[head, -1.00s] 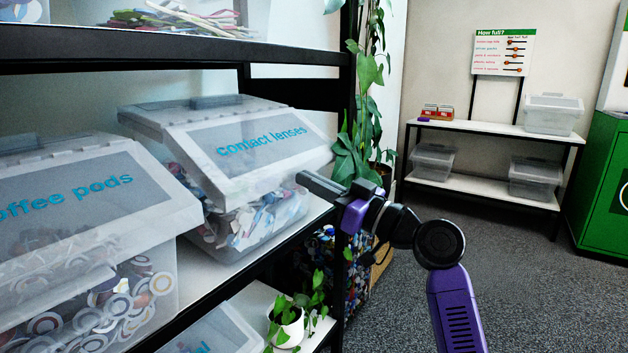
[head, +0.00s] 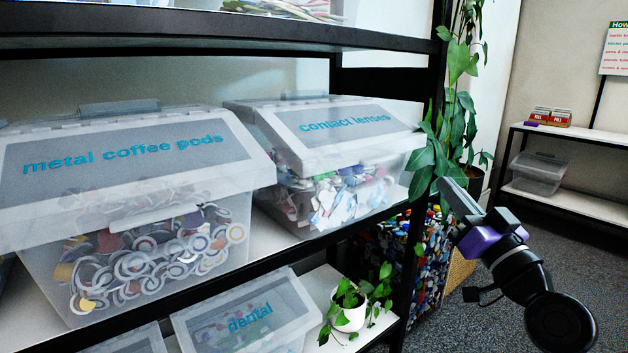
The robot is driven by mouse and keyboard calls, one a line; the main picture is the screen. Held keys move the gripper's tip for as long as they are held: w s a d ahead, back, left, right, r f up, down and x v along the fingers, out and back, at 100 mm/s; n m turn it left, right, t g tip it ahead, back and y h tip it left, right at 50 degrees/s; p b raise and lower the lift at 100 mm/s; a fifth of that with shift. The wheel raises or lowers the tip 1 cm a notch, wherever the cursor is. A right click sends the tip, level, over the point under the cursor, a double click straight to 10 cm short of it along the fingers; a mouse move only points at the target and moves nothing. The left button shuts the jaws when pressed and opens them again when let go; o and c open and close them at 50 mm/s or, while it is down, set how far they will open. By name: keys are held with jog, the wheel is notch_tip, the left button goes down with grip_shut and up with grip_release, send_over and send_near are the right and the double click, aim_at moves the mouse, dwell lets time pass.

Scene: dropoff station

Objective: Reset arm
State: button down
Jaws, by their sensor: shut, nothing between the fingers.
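My gripper (head: 459,198) is at the right in the head view, its grey fingers together with nothing between them. It points up and to the left, with a purple and black wrist behind it. In the picture it overlaps the trailing plant and lies to the right of the shelf. It appears clear of the bins, though its exact distance from the plant and the shelf post is hard to tell. The rest of my arm runs out of the picture at the lower right.
A black-framed shelf (head: 300,249) holds closed bins: metal coffee pods (head: 130,205), contact lenses (head: 330,160) and, below, dental (head: 245,315). A potted plant (head: 348,312) stands beside dental. A trailing plant (head: 457,110) hangs near the post. Open carpet (head: 575,245) lies right, before a low table (head: 585,145).

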jog(key=s+d+f+m+h, duration=0.1)
jog(key=s+f+m+h, duration=0.55)
jog(key=s+f, duration=1.3)
jog(key=s+a+f+n+g, duration=0.2)
jog(key=s+f, duration=0.2)
jog(key=s, duration=0.6)
jog(key=s+a+f+n+g, duration=0.2)
jog(key=s+f, duration=0.2)
jog(key=s, duration=0.7)
jog(key=s+a+f+n+g, duration=0.2)
jog(key=s+f+g, duration=0.15)
jog(key=s, duration=0.65)
notch_tip(320, 180, up, 28)
jog(key=p, duration=2.8)
jog(key=shift+w+d+r+t, duration=0.15)
jog(key=shift+d+t, duration=0.05)
jog(key=shift+t, duration=0.25)
jog(key=shift+m, duration=0.25)
